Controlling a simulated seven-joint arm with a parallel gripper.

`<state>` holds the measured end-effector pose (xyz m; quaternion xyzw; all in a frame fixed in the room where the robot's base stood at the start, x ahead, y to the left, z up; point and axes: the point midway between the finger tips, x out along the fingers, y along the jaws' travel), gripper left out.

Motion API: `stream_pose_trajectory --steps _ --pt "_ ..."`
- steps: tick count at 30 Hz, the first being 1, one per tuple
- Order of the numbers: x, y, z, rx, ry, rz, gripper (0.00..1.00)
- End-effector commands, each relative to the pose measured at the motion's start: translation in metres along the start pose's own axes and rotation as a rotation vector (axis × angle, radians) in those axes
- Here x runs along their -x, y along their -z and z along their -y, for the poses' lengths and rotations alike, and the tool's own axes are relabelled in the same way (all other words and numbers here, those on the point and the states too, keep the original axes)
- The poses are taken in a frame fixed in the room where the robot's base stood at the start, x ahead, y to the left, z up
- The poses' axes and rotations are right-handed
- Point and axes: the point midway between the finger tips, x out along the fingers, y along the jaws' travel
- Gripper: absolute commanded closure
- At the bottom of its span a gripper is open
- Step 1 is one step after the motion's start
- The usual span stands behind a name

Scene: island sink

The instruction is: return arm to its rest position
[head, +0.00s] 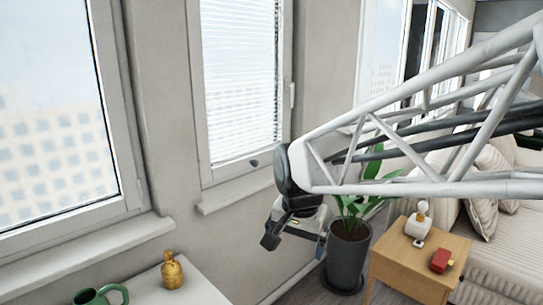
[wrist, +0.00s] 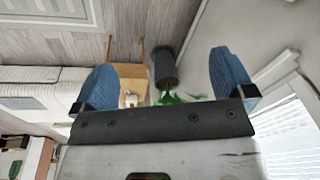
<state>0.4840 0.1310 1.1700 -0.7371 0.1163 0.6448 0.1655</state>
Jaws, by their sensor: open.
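My gripper (head: 294,237) hangs at the end of my white lattice arm, in the middle of the head view. It is in the air in front of the wall below the blind-covered window. In the wrist view its two blue finger pads stand wide apart, so my gripper (wrist: 163,82) is open. Nothing is between the fingers. The arm reaches in from the right side of the head view.
A potted plant (head: 348,252) and a wooden side table (head: 402,267) with a white object and a red object stand right of my gripper. A sofa (head: 490,240) is further right. A gold bottle (head: 172,270) and green mug (head: 92,297) are on a white surface at lower left.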

Motion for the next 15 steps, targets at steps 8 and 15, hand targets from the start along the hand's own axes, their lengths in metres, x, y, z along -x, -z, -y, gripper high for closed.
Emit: stream_pose_trajectory --steps 8,15 --pt "0.009 -0.029 -0.08 0.133 -0.001 -0.039 0.0" --pt "0.007 -0.063 -0.139 0.252 -0.011 -0.071 0.0"
